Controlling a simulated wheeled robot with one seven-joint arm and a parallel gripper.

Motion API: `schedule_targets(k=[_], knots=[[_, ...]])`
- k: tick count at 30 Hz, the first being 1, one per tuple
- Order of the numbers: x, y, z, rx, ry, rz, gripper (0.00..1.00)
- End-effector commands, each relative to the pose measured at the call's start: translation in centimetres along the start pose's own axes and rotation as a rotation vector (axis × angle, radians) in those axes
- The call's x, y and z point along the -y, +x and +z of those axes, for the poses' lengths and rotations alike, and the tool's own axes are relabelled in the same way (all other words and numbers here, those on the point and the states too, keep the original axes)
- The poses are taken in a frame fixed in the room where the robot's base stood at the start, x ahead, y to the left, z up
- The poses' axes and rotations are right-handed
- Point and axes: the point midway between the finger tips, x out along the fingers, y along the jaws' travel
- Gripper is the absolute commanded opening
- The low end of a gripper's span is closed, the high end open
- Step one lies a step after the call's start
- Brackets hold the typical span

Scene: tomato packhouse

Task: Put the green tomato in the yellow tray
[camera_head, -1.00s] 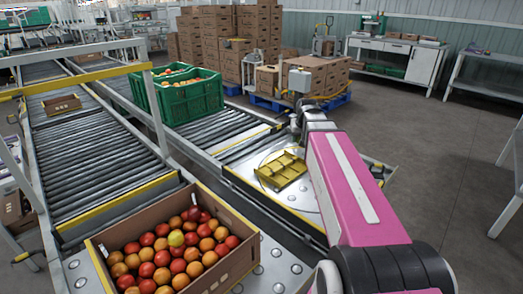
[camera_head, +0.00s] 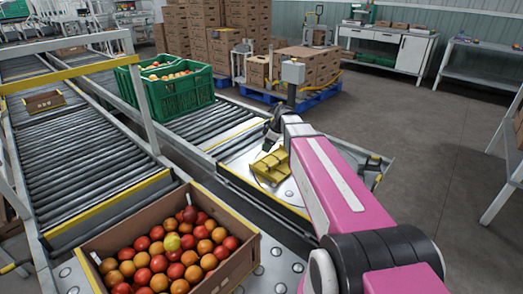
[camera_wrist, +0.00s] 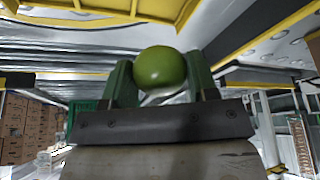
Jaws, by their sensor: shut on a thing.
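The green tomato (camera_wrist: 161,67) is held between the two green fingers of my gripper (camera_wrist: 160,80) in the wrist view. The yellow tray (camera_head: 270,168) lies on the metal table beyond the cardboard box in the head view. My gripper (camera_head: 271,138) is at the tray's far side in that picture, close to it or above it; the exact height is unclear. The held tomato is not discernible in the head view. A yellow edge, probably the tray (camera_wrist: 100,14), shows at the top of the wrist view.
A cardboard box (camera_head: 235,272) of red and orange tomatoes, with one yellow-green tomato (camera_head: 172,242), stands in front. Green crates (camera_head: 180,101) with tomatoes stand on the rollers behind. A grey post (camera_head: 292,80) rises behind my gripper.

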Motion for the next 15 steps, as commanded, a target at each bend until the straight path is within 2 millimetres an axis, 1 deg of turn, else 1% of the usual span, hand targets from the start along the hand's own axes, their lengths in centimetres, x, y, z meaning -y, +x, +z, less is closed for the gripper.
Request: schedule_targets(k=[1,6,10,15], knots=[[-0.2,0.8,-0.5,0.0,-0.058,-0.026,0.42],[0.3,2.7,-1.3,0.0,-0.233,-0.097,0.42],[0.6,3.4,-1.6,0.0,-0.308,-0.127,0.42],[0.7,3.8,-1.7,0.0,-0.337,-0.139,0.42]])
